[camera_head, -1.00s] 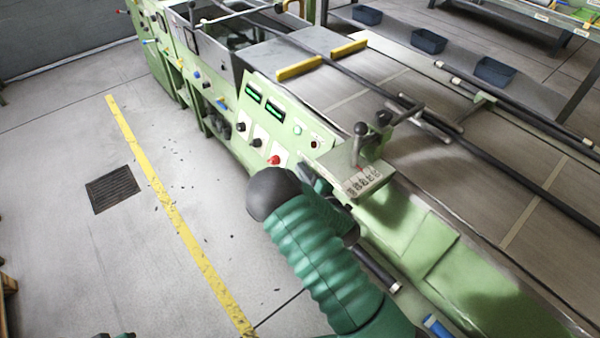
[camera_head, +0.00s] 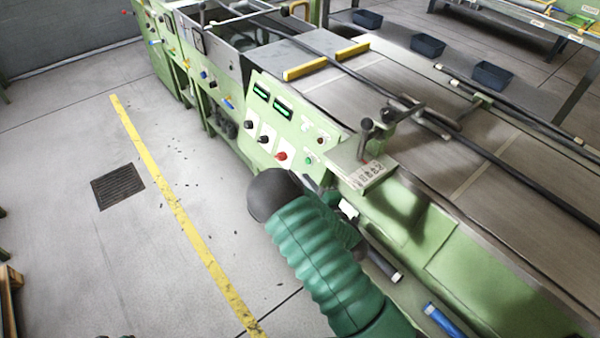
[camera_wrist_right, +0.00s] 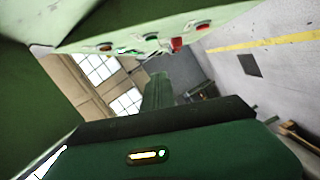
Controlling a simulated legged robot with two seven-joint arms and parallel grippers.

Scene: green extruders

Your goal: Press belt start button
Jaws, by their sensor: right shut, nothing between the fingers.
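The green control panel (camera_head: 290,122) on the machine's side carries a green button (camera_head: 309,161) low on its right. A red button (camera_head: 282,156) sits just left of it. In the right wrist view the green button (camera_wrist_right: 151,37) and the red button (camera_wrist_right: 177,42) show near the top. My right gripper (camera_head: 319,186) is just below the panel's lower right corner, partly hidden by my own forearm. It is shut and empty, and appears apart from the buttons. Its finger (camera_wrist_right: 158,88) points up toward the panel in the wrist view. My left gripper is not in view.
Black knobs (camera_head: 249,124) and lit displays (camera_head: 283,109) share the panel. A plate with a lever (camera_head: 362,172) juts out right of my gripper. The belt (camera_head: 440,152) runs beyond. The floor at left is free, with a yellow line (camera_head: 180,215) and a drain grate (camera_head: 118,186).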

